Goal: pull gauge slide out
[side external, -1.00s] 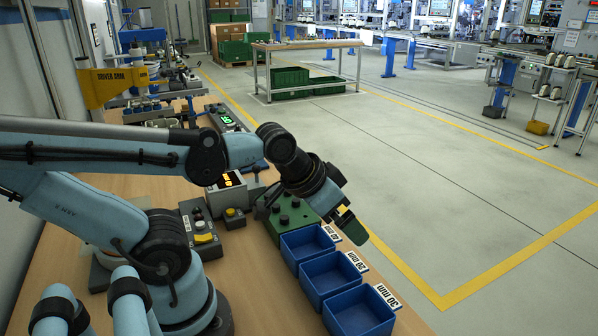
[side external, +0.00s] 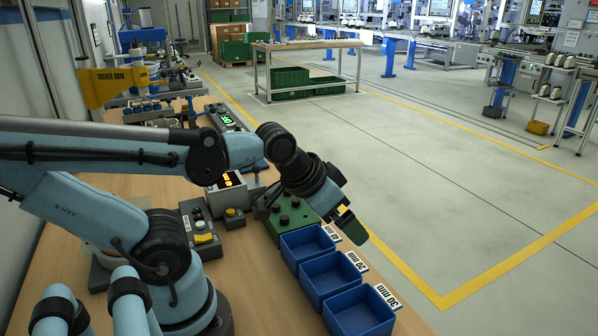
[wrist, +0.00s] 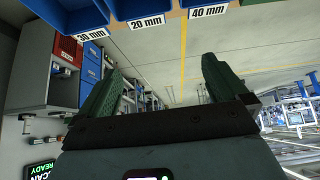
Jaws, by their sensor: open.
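My gripper (side external: 348,226) hangs off the right of the bench, beyond the blue bins in the side view. In the wrist view its two green fingers (wrist: 163,68) stand wide apart with nothing between them. I cannot tell which part is the gauge slide; my arm hides some of that area.
Blue bins labelled 40 mm (side external: 306,245), 20 mm (side external: 330,280) and 30 mm (side external: 360,314) line the bench edge. A green block with dark knobs (side external: 290,215) sits behind them. A control box with a yellow switch (side external: 202,232) is left.

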